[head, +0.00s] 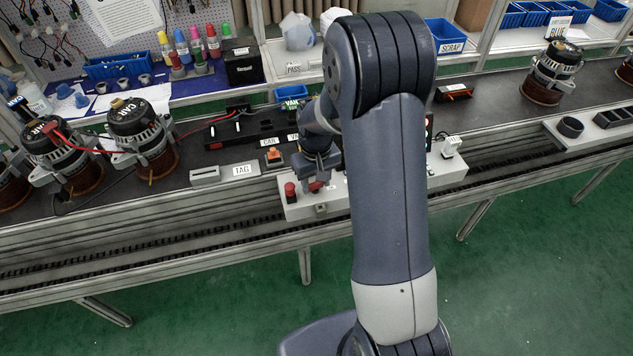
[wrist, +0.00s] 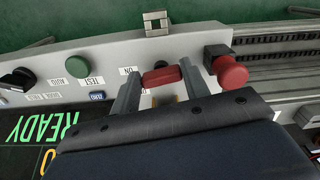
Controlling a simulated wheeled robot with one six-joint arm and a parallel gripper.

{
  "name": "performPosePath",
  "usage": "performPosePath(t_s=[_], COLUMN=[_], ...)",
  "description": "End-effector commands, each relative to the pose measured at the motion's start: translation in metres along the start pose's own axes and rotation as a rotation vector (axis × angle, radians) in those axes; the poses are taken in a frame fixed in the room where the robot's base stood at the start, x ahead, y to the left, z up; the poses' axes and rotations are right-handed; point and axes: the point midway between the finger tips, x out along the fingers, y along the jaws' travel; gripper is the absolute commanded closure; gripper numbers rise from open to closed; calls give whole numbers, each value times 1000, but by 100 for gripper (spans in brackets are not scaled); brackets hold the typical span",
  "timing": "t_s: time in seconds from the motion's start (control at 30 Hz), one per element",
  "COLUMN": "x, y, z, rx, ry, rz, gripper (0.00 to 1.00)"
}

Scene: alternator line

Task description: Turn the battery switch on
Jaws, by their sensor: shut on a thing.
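The battery switch has a red handle (wrist: 161,76) on the light grey control panel (wrist: 200,45), with an ON label (wrist: 128,71) beside it in the wrist view. My gripper (wrist: 158,78) has one finger on each side of the red handle and is shut on it. The handle lies crosswise between the fingers. In the head view my gripper (head: 312,182) is down at the panel front, and a bit of the red handle (head: 316,187) shows under it. My arm hides much of the panel there.
A red mushroom button (wrist: 228,70) stands close beside one finger. A green button (wrist: 77,66), a black knob (wrist: 20,78) and a READY screen (wrist: 42,125) are on the other side. Alternators (head: 142,135) stand on the conveyor at left.

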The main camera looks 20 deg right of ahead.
Motion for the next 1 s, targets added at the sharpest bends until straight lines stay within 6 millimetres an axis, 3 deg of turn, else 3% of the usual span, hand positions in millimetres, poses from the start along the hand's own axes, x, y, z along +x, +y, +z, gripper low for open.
performPosePath(t_s=[0.23,0.6,0.63,0.87,1.0], x=[0,0,0,0,0], y=[-1,-1,-1,-1,-1], z=[0,0,0,0,0], rx=[165,191,191,190,189], ry=[1,1,1,0,0], rz=[0,0,0,0,0], gripper=[79,79,55,36,35])
